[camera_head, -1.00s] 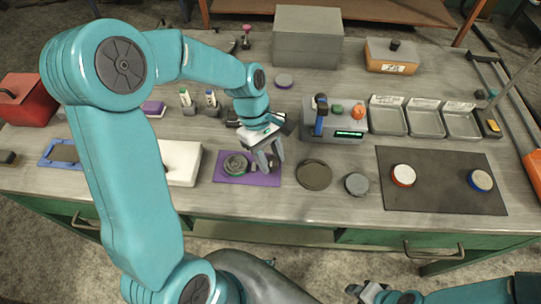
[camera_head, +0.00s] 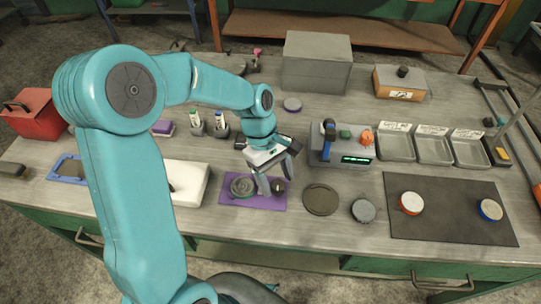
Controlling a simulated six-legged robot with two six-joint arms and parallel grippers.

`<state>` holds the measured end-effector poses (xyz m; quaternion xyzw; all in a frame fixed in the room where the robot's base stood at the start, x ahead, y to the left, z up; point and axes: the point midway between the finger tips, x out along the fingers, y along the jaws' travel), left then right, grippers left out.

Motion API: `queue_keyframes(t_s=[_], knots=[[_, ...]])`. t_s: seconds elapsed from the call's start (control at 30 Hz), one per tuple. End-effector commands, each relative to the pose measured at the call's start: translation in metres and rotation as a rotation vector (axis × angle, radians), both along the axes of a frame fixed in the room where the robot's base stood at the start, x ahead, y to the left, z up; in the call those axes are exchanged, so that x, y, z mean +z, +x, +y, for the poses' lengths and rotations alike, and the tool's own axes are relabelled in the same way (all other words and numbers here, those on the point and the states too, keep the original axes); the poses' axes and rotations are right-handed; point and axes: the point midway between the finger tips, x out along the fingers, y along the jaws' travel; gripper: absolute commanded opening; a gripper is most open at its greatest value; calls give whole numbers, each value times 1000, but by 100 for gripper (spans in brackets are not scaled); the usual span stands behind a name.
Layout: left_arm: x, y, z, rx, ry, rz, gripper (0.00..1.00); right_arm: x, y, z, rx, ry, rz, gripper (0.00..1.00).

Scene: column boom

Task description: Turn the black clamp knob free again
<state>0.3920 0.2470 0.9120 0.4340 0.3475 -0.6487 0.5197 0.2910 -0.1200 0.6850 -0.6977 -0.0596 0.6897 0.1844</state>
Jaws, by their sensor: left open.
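A purple mat (camera_head: 232,200) lies near the front edge of the bench. A round grey-green fixture (camera_head: 242,187) sits on it. A small dark knob (camera_head: 279,186) shows at the fixture's right, and I take it for the black clamp knob. My left gripper (camera_head: 275,180) reaches down over the mat from above. Its jaws are open, with one finger left of the knob and the other behind and right of it. I cannot tell whether a finger touches the knob. My right gripper is out of view.
A white block (camera_head: 187,183) stands left of the mat. A dark disc (camera_head: 321,199) and a grey puck (camera_head: 363,210) lie to its right. A grey device (camera_head: 325,156) with a lit display stands behind. A dark mat (camera_head: 430,222) with two round lids lies farther right.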

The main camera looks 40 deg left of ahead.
Motion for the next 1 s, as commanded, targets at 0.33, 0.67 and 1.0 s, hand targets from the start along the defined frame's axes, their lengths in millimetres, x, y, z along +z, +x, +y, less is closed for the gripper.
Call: queue_keyframes(t_s=[0.33,0.67,1.0], knots=[[80,8,33,4,3,-8,64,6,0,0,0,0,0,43],[136,13,56,2,2,-4,64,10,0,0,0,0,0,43],[143,13,59,2,2,-2,64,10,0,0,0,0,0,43]])
